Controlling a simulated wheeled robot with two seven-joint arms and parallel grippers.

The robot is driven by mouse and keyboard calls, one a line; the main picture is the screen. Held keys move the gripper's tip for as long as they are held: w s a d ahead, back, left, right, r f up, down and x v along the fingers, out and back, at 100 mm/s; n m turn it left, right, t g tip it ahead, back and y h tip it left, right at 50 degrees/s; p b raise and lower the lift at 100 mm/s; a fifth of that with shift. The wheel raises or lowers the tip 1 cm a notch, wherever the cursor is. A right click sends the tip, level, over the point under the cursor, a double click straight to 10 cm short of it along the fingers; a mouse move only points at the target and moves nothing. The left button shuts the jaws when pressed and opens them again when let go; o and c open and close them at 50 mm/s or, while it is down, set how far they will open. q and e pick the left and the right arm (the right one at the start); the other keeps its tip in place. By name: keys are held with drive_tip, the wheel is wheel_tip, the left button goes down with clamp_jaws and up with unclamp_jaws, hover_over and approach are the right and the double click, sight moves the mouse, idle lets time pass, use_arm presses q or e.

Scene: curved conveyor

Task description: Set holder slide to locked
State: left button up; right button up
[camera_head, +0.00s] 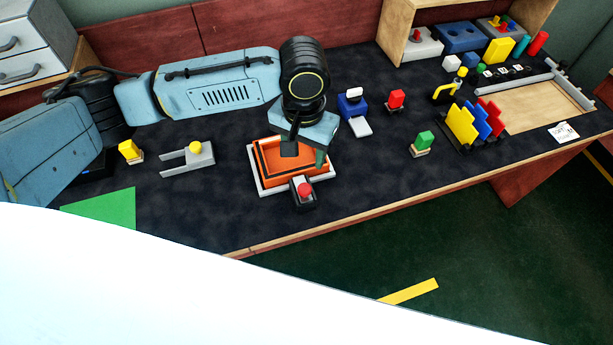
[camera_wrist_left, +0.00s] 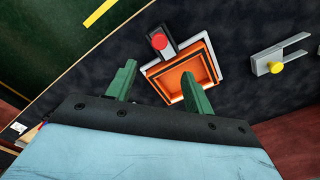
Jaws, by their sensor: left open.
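An orange tray-like holder (camera_head: 268,163) with a pale rim sits on the dark table, below my left gripper. A dark slide block with a red knob (camera_head: 305,190) stands at its front edge. Which way the slide is set, I cannot tell. My left gripper (camera_head: 304,151) is open and empty, pointing down over the holder and hiding part of it. Its two green fingers (camera_wrist_left: 158,76) are apart in the wrist view, with the knob beyond them.
A grey forked fixture with a yellow knob (camera_head: 196,147) stands left of the holder. A blue block (camera_head: 352,106), red block (camera_head: 396,99) and green block (camera_head: 424,140) stand to the right. A green mat (camera_head: 105,207) lies at left. The table's front edge is close to the knob.

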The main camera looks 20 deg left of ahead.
sight(304, 188)
use_arm(q)
wheel_tip(304, 188, down, 12)
drive_tip(key=shift+s+b, duration=0.1)
drive_tip(key=shift+b, duration=0.85)
drive_tip(key=shift+f, duration=0.5)
clamp_jaws()
